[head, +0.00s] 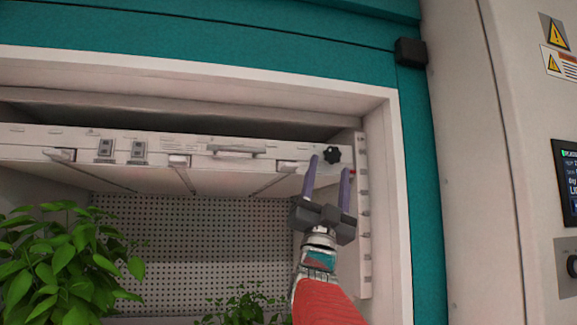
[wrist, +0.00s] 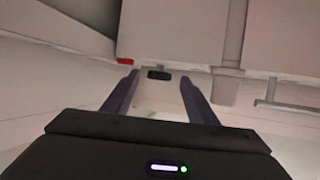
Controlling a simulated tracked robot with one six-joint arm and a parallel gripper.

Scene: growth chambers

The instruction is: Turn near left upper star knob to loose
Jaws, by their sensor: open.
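A black star knob (head: 332,155) sits at the right end of the white lamp panel, near the chamber's right inner wall. It is the only star knob I can make out. In the wrist view the dark knob (wrist: 159,75) shows small, in the gap between my fingertips. My gripper (head: 330,165) is open and empty, pointing up at the knob from below. Its two purple-grey fingers show either side of the gap in the wrist view (wrist: 158,82). I cannot tell how far the knob is beyond the tips; no contact shows.
The white lamp panel (head: 215,150) spans the chamber top, with a handle (head: 236,150) and switches. A slotted upright rail (head: 363,220) stands right of my gripper. Leafy plants (head: 65,260) fill the lower left, with a smaller one (head: 243,306) below. A red piece (wrist: 125,61) lies left of the knob.

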